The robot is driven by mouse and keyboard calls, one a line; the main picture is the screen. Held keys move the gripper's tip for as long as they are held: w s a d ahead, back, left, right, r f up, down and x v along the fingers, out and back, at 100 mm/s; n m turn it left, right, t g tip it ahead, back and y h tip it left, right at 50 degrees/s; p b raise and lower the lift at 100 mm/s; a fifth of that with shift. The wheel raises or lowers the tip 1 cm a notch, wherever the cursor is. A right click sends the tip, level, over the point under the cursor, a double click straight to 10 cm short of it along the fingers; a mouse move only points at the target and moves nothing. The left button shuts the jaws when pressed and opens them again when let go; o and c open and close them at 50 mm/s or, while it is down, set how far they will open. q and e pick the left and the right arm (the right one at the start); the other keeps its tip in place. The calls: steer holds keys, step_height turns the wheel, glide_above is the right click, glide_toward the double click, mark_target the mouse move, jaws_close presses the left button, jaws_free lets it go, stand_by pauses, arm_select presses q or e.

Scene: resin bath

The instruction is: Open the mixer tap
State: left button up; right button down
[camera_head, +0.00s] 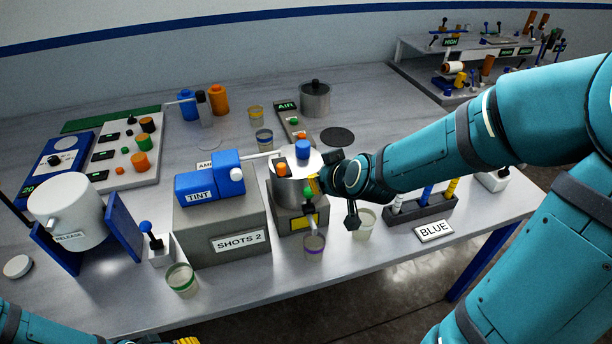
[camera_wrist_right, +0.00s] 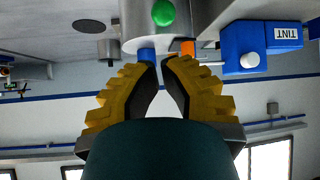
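The mixer is a silver pot (camera_head: 287,190) on a grey stand in the middle of the table, with a blue knob (camera_head: 303,149), an orange knob (camera_head: 281,168) and a green knob (camera_head: 309,191). A small spout-like part (camera_head: 308,222) sits low on its front; I cannot tell clearly which part is the tap. My right gripper (camera_head: 314,184) is at the pot's right side. My left gripper (camera_head: 186,341) barely shows at the bottom edge.
The blue TINT unit (camera_head: 210,177) on its grey block stands just left of the mixer. A dark rack (camera_head: 420,210) and BLUE label (camera_head: 434,231) lie right of that.

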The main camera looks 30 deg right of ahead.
mark_target(304, 178)
steer(key=x, duration=1)
steer(key=shift+b, duration=0.3)
